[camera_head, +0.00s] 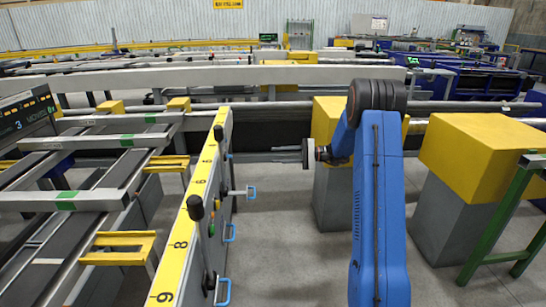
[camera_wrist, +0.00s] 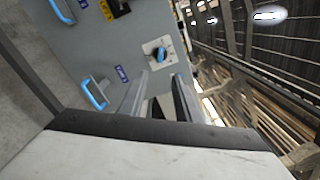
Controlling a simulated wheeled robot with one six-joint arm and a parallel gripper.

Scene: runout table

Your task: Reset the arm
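My gripper (camera_head: 287,149) is at the end of my blue arm, in the middle of the head view. It points left toward the grey control panel (camera_head: 222,210) with a yellow numbered top, and stands apart from it. In the wrist view the two grey fingers of my gripper (camera_wrist: 160,76) are spread, with nothing between them. Beyond the fingertips a blue rotary knob (camera_wrist: 159,53) on a pale square plate shows on the grey panel face (camera_wrist: 118,48).
Blue handles (camera_head: 230,233) stick out from the panel's right side. Yellow-topped grey blocks (camera_head: 480,150) stand to the right, by a green frame (camera_head: 497,215). Roller lines (camera_head: 95,190) lie to the left. Bare floor (camera_head: 285,245) lies between panel and arm.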

